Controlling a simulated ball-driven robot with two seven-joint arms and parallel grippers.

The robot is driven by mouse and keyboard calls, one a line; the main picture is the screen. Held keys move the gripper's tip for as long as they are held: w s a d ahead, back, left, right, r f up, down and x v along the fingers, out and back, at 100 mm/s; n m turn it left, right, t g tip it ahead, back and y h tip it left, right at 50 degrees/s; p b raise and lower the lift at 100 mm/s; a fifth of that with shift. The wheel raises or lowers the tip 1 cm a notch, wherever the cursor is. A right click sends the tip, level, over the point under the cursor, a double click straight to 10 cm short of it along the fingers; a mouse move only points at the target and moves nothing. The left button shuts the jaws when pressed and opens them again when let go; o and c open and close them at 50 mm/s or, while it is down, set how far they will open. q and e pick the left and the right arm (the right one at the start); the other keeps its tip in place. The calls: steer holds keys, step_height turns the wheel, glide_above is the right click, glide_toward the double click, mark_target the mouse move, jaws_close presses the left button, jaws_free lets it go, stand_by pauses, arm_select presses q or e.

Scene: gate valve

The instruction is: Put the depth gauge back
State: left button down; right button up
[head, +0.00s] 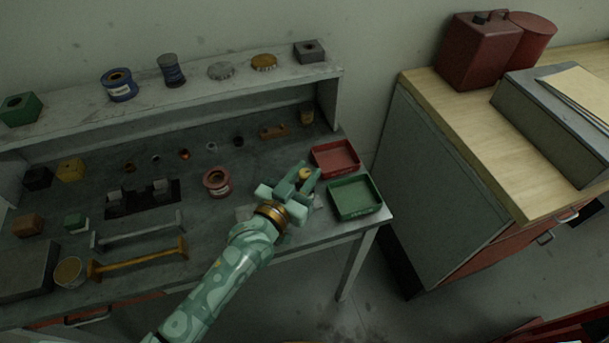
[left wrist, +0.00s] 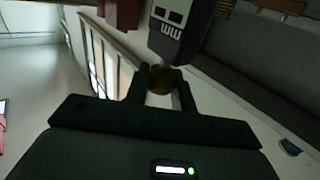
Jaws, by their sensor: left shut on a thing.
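My left gripper (head: 296,190) is over the right end of the grey workbench, left of the two trays. It is shut on a small yellowish-brown rounded piece, which I take to be part of the depth gauge (head: 305,174). In the left wrist view this piece (left wrist: 166,80) sits between the two fingertips (left wrist: 161,94). A dark body with pale markings (left wrist: 172,32) shows just beyond it; I cannot tell whether the two are joined. The fingers and hand hide much of the held thing. My right gripper is not in view.
A red tray (head: 335,158) and a green tray (head: 355,198) stand at the bench's right end. A red spool (head: 216,181) is left of my gripper. A shelf (head: 210,88) with several small parts runs behind. A wooden-topped cabinet (head: 450,120) stands right, across a gap.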

arm_select(q)
steer(key=c, duration=1.2)
jaws_free()
steer(key=shift+o, duration=0.2)
steer(key=shift+s+a+r, duration=0.1)
steer(key=shift+s, duration=0.15)
steer(key=p+v, duration=0.1)
steer(key=v, duration=1)
steer(key=shift+s+a, duration=0.2)
steer(key=shift+s, duration=0.05)
